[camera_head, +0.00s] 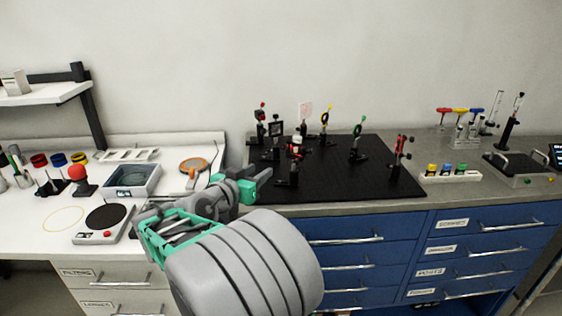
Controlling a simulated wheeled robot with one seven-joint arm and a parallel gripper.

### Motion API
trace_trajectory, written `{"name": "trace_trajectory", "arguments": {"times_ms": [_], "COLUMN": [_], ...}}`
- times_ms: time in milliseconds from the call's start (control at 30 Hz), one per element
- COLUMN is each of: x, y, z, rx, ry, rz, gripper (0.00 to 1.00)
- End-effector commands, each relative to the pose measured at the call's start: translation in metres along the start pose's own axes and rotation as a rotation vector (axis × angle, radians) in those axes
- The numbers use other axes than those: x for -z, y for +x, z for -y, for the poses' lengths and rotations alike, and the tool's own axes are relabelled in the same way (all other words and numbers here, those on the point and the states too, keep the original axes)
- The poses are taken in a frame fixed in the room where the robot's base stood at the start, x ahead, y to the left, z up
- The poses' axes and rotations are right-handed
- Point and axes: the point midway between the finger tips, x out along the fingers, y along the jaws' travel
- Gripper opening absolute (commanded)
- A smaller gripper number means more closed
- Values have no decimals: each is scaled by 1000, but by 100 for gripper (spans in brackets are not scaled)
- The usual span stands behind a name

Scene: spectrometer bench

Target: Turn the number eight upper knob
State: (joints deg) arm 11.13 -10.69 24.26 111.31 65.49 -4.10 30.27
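Several small optical mounts with coloured knobs stand on a black breadboard (335,188). They include a red-topped mount at the back left (261,125), a yellow-topped ring mount (325,122), a green-topped ring mount (357,142), a red-knobbed mount at the right (399,156) and a mount with a red part near the front (293,160). No numbers are legible, so I cannot tell which knob is number eight. My gripper (256,181), grey and teal, is at the board's left front edge, left of the mounts and apart from them. Its finger opening is unclear.
A white bench at the left holds a tray (133,180), a stirrer-like plate (104,222) and a red ball-topped item (78,178). Right of the board stand a vial rack (449,176) and coloured-handled tools (460,112). Blue drawers (345,254) are below. The board's front middle is clear.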

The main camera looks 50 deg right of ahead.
Motion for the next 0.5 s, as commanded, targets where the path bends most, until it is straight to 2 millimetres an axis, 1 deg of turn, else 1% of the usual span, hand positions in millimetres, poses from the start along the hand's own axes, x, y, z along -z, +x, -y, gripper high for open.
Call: {"name": "trace_trajectory", "arguments": {"times_ms": [33, 100, 200, 267, 400, 500], "x": [8, 24, 34, 37, 42, 45], "y": [9, 13, 21, 30, 57, 73], "z": [-8, -16, -20, -22, -23, -24], "rx": [-42, -76, -88, -88, -86, -84], "ry": [11, 22, 26, 25, 25, 25], "rz": [-77, -154, -183, -181, -179, -179], "gripper": [38, 38, 38, 38, 38, 38]}}
